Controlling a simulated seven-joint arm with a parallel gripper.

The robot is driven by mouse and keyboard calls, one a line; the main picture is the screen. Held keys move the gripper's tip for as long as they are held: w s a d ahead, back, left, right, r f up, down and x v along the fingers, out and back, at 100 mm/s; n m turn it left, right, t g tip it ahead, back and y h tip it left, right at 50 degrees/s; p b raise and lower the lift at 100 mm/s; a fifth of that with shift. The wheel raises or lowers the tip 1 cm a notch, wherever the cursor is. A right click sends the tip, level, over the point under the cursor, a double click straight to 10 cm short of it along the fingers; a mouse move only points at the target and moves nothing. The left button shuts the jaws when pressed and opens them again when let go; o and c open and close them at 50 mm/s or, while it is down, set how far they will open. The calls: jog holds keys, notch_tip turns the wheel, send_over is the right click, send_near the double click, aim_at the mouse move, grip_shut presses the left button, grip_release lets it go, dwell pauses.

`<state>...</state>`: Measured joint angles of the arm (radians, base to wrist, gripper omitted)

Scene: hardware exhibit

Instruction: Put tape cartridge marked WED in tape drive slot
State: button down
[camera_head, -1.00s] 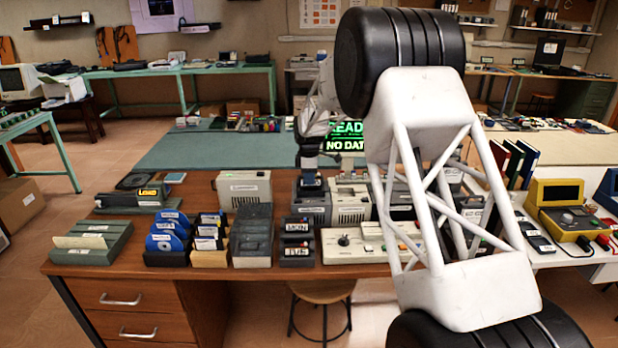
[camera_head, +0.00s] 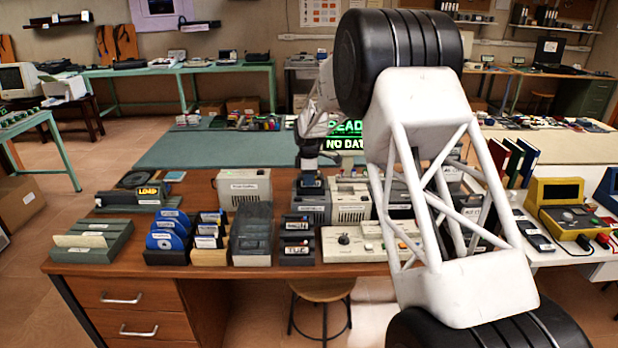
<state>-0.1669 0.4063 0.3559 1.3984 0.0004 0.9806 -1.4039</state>
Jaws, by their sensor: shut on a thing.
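My gripper (camera_head: 310,170) points down over a grey box-shaped unit (camera_head: 311,209) in the middle of the bench, beyond the cartridge rack. It is shut on a small dark cartridge (camera_head: 311,183), which stands upright at the unit's top. I cannot read the cartridge's label. I cannot tell whether it is in a slot or just above or touching the top. The slot itself does not show. A dark rack (camera_head: 297,260) in front holds cartridges with white labels (camera_head: 297,226); the lettering is small, with one seeming to read TUE.
A pale control panel (camera_head: 345,252) lies right of the rack, and a dark grey case (camera_head: 252,238) stands to its left. A pale boxy unit (camera_head: 243,188) is behind.

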jog(key=shift+f, duration=1.05)
jog(key=shift+f, duration=0.25)
jog(key=c, duration=1)
grip_release()
jog(key=shift+r, duration=0.1)
jog(key=shift+r, duration=3.9)
